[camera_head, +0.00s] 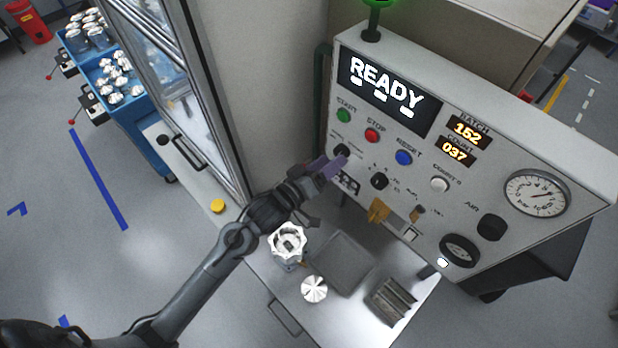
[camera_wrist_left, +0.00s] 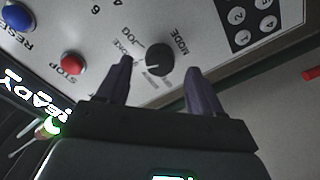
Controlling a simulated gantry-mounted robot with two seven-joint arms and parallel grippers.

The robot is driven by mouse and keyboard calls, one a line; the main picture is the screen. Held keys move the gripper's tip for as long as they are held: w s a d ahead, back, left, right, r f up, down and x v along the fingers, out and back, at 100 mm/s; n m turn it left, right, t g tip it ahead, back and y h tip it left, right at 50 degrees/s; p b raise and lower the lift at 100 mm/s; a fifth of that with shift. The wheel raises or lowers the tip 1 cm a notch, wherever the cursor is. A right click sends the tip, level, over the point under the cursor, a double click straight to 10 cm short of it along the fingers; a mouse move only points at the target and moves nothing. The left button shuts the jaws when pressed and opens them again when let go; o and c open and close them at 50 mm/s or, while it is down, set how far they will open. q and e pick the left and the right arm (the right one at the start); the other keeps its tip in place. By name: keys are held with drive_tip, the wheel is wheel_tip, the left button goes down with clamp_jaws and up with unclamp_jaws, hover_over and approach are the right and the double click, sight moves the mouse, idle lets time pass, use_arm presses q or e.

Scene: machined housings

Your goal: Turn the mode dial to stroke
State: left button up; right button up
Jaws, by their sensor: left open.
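The mode dial (camera_wrist_left: 160,58) is a round black knob with a light pointer line, on the grey control panel. In the left wrist view it sits between the spread fingers of my left gripper (camera_wrist_left: 158,68). The label MODE is beside it, JOG is readable on its other side, and another label is partly hidden by a finger. Its pointer seems to face the label side; I cannot tell the exact mark. In the head view the dial (camera_head: 341,150) shows just beyond the purple fingertips of my left gripper (camera_head: 334,165), which is open. Contact cannot be told.
A keypad (camera_head: 346,184) is just below. A metal housing (camera_head: 289,241) stands on the worktable below.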

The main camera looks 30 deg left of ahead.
use_arm(q)
drive_tip(key=b+v, duration=0.1)
drive_tip(key=v, duration=0.7)
drive_tip(key=shift+b, duration=0.4)
drive_tip(key=shift+s, duration=0.1)
drive_tip(key=s+f+m+g+y+p, duration=0.2)
drive_tip(key=s+f+g, duration=0.3)
drive_tip(key=s, duration=0.5)
drive_tip(key=s+a+f+m+g+y+p, duration=0.1)
drive_tip(key=s+f+m+g+y+p, duration=0.2)
drive_tip(key=s+g, duration=0.5)
drive_tip(key=s+f+m, duration=0.1)
drive_tip(key=s+m, duration=0.1)
drive_tip(key=s, duration=0.1)
drive_tip(key=shift+a+f+m+g, duration=0.25)
drive_tip(key=shift+f+m+g, duration=0.05)
drive_tip(key=shift+f, duration=0.05)
idle(0.6)
